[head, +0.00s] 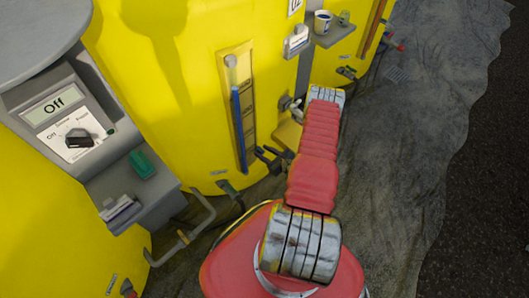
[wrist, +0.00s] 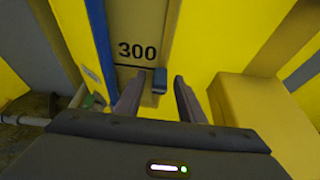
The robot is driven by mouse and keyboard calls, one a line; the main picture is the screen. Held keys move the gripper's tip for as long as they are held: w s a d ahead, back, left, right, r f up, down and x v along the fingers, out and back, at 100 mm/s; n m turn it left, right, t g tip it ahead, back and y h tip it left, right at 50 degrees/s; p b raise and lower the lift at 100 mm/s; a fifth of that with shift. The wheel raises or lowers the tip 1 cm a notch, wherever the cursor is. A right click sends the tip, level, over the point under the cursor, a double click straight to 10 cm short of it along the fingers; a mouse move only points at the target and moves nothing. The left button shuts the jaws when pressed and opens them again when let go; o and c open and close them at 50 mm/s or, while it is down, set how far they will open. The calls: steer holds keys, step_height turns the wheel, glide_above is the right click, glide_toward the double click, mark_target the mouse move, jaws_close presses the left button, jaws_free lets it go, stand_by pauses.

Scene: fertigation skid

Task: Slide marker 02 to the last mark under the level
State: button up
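The level gauge is a tan board (head: 250,110) on the middle yellow tank, with a clear tube whose blue liquid column (head: 238,130) ends near its upper part. In the wrist view the board (wrist: 138,20) shows a black "300" above a dark mark line, with the blue column (wrist: 98,30) to its left. My gripper (head: 268,156) is low beside the board. Its fingers (wrist: 159,79) are apart, one on each side of the block, with visible gaps.
A yellow box-like block (wrist: 262,110) stands close to the right finger. A grey control box (head: 80,125) reading "Off" is at left. A small shelf (head: 335,35) holds a cup (head: 323,22). Pipes (head: 185,235) run low at left. Bare ground lies right.

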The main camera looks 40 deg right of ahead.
steer(key=shift+c, duration=0.5)
jaws_close()
steer(key=shift+s+d+r, duration=0.1)
steer(key=shift+d, duration=0.05)
